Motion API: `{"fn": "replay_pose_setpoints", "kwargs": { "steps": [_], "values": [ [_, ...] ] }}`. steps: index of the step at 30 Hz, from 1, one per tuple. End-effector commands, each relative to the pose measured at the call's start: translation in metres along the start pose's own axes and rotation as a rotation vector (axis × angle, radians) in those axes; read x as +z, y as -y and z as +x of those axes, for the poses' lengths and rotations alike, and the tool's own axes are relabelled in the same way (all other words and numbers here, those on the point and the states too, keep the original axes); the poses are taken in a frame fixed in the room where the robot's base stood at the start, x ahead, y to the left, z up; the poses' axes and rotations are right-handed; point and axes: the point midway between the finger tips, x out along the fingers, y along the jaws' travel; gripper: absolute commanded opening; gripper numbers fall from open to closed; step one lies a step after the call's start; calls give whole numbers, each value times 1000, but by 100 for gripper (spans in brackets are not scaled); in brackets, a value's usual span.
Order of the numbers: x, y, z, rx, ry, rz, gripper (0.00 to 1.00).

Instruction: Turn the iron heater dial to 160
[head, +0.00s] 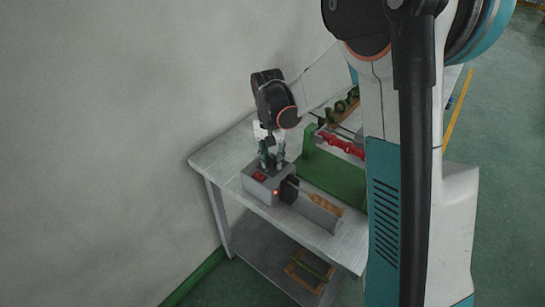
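The iron heater (258,188) is a grey box on the left part of the white table. It has a red switch (259,176) on top, a small red light (276,192) on its front and a dark block on its right side. My gripper (271,165) points down at the top of the heater, just behind the red switch. The dial is hidden by the gripper or too small to make out, and I cannot tell whether the fingers touch it. The fingers are too small to show whether they are open or shut.
The white table (227,158) stands close to a grey wall. A green fixture (336,178) with a red clamp (340,142) stands right of the heater. A grey trough (320,214) lies in front. Green and brown parts (345,103) sit farther back. A wooden frame (309,272) lies on the lower shelf.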

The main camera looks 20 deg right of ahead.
Motion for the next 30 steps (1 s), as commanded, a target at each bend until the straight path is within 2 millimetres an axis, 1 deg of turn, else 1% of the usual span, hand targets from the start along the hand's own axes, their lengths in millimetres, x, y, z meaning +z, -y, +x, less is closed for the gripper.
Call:
{"fn": "replay_pose_setpoints", "kwargs": {
  "steps": [11, 14, 17, 27, 30],
  "values": [
    [0, 0, -1, 0, -1, -1, 46],
    [0, 0, -6, 0, -1, -1, 46],
    [0, 0, -18, 0, -1, -1, 46],
    [0, 0, -85, 0, -1, -1, 46],
    [0, 0, -101, 0, -1, -1, 46]
  ]
}}
